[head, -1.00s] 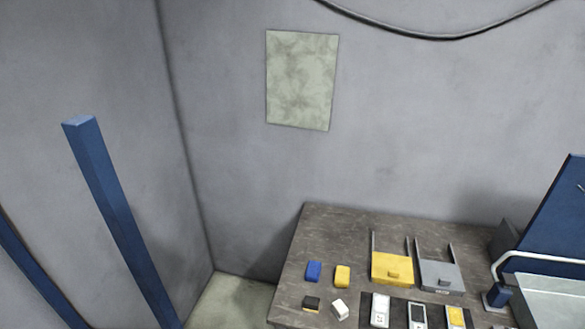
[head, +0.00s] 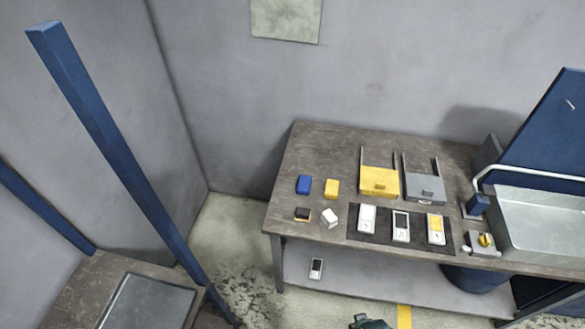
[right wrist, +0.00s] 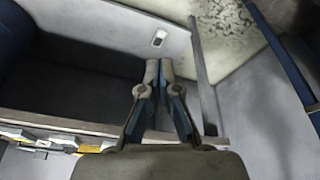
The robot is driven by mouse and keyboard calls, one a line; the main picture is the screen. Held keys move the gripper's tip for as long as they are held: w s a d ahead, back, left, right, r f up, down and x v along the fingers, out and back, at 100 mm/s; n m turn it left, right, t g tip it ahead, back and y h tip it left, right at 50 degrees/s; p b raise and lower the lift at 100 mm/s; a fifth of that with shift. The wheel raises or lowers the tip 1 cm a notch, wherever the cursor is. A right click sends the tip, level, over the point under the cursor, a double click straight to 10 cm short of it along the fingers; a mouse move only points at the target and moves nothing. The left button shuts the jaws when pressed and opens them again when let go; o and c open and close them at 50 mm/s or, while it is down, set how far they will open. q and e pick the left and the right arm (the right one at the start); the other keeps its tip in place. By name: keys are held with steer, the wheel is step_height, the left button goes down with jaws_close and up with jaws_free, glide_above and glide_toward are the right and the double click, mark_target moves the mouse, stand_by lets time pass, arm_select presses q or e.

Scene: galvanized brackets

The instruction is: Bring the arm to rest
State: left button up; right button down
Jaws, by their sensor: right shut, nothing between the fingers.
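My right gripper (right wrist: 160,68) shows in the right wrist view with its two fingers together, shut and empty. It points toward the lower shelf (right wrist: 120,30) of the workbench, where a small white handheld device (right wrist: 158,38) lies apart from the fingertips. In the head view a small dark part, probably of my right arm, shows at the bottom edge; the gripper cannot be made out there. My left gripper is in neither view.
The workbench (head: 310,150) holds blue and yellow blocks, a yellow drawer box (head: 379,181), a grey box (head: 425,188), several devices on a dark mat and a metal basin (head: 540,225). A blue post (head: 110,150) and a low table (head: 85,290) stand left.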

steer(key=s+f+g+b, duration=0.1)
steer(key=s+f, duration=0.1)
steer(key=f, duration=1)
steer(key=s+f+b, duration=0.1)
steer(key=s+f, duration=0.1)
steer(key=f, duration=1)
steer(key=s+d+f+g+b, duration=0.1)
steer(key=s+d+f, duration=0.2)
steer(key=s+f, duration=1.3)
steer(key=shift+s+d, duration=0.15)
steer(key=shift+s, duration=0.05)
